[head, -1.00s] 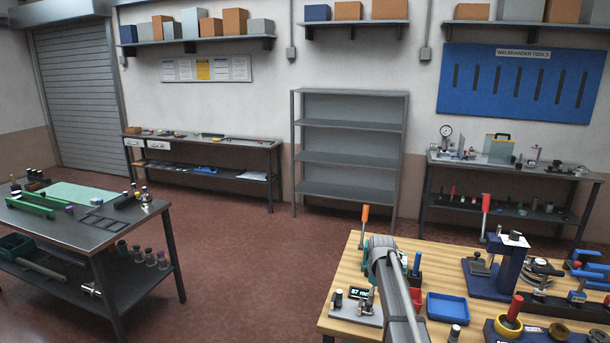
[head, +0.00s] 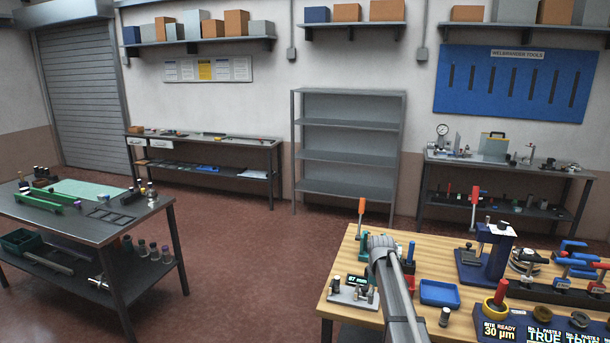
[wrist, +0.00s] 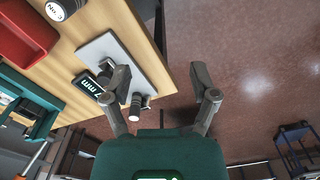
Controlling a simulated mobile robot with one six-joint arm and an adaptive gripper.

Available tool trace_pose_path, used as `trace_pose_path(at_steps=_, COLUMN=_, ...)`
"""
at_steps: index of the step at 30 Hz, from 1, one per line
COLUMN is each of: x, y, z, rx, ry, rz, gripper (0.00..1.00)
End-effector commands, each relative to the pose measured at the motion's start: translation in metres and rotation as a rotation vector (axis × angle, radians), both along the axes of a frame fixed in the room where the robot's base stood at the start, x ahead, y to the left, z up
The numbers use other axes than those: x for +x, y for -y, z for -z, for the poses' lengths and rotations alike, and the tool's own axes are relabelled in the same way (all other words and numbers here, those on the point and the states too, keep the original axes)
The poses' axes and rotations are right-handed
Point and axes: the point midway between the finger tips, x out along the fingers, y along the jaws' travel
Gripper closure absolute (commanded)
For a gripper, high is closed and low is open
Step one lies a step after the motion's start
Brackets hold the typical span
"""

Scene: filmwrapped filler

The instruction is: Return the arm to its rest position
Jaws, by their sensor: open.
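Beyond the fingers are the bench edge and the red floor. A grey plate (wrist: 103,50) with a small display and a dark, silver-capped knob shows by the left finger. I cannot tell from this view whether the finger touches it.
The bench holds a blue tray (head: 440,292), a red-handled press (head: 497,252) and a dark blue block with lit displays (head: 495,328). A red tray (wrist: 25,35) shows in the wrist view. A metal table (head: 140,213) stands left. Open floor (head: 250,260) lies between.

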Motion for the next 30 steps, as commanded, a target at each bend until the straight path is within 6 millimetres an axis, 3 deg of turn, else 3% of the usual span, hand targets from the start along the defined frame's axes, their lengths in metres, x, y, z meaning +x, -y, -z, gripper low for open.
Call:
trace_pose_path(at_steps=11, x=-0.037, y=-0.011, z=0.015, rx=0.000, ry=0.000, rz=0.101, gripper=0.24)
trace_pose_path(at_steps=17, x=-0.070, y=-0.019, z=0.027, rx=-0.001, ry=-0.001, rz=0.197, gripper=0.24)
trace_pose_path(at_steps=22, x=-0.111, y=-0.030, z=0.044, rx=0.000, ry=-0.001, rz=0.317, gripper=0.24)
trace_pose_path(at_steps=30, x=-0.203, y=-0.048, z=0.078, rx=0.000, ry=-0.001, rz=0.595, gripper=0.24)
